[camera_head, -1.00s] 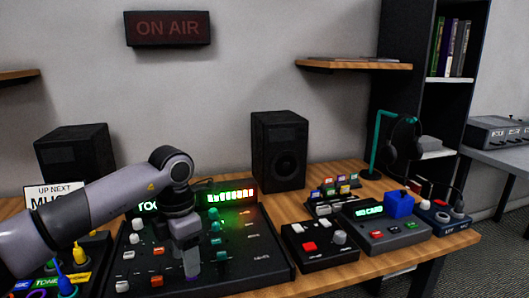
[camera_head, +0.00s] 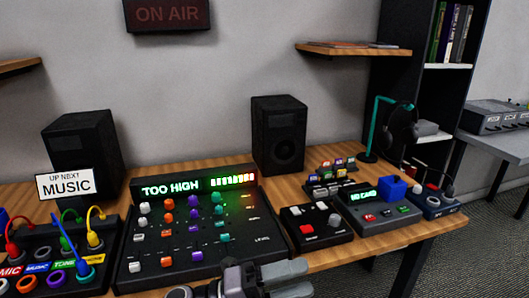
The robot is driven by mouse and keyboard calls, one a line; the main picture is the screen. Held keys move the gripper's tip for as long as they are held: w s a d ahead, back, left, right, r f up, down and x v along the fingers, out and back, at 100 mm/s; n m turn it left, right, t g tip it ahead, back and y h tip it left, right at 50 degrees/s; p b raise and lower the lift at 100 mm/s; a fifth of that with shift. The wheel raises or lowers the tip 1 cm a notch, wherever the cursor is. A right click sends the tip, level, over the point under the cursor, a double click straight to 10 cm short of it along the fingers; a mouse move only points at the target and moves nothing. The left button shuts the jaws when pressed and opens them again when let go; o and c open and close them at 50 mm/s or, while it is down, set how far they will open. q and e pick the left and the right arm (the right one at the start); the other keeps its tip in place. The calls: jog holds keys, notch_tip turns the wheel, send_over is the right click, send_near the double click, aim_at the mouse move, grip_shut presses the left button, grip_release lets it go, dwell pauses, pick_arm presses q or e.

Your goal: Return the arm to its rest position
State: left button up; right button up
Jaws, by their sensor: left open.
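My left gripper (camera_head: 290,279) is at the bottom edge, in front of the mixer. Its two grey fingers point right and stand apart, with nothing between them. Most of the arm behind it is out of the frame. The black mixer (camera_head: 214,250) has rows of coloured knobs and slider caps, and its green display (camera_head: 170,188) reads "TOO HIGH". My right gripper is not in view.
A cable panel (camera_head: 48,252) with red, yellow, green and blue plugs is at the left. A control box (camera_head: 317,234), a card device (camera_head: 378,212) and a headphone stand (camera_head: 374,130) are at the right. Two speakers (camera_head: 279,135) stand behind the mixer.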

pick_arm(q)
jog(key=a+f+n+t+y+p, duration=0.1)
jog(key=a+f+n+t+y, duration=0.15)
jog(key=a+n+t, duration=0.35)
jog(key=w+a+f+n+t+y+p, duration=0.1)
jog(key=a+f+n+t+y, duration=0.2)
jog(key=n, duration=0.5)
jog(key=a+f+n+t+y+p, duration=0.1)
jog(key=a+n+t+y, duration=0.35)
jog(key=n, duration=0.25)
jog(key=s+a+f+n+g+y+p, duration=0.2)
jog(key=s+a+f+n+g+y, duration=0.4)
jog(key=s+a+f+n, duration=0.5)
jog(key=s+f+y, duration=0.2)
jog(key=s+f, duration=0.1)
jog(key=shift+a, duration=0.25)
jog(key=shift+w, duration=0.1)
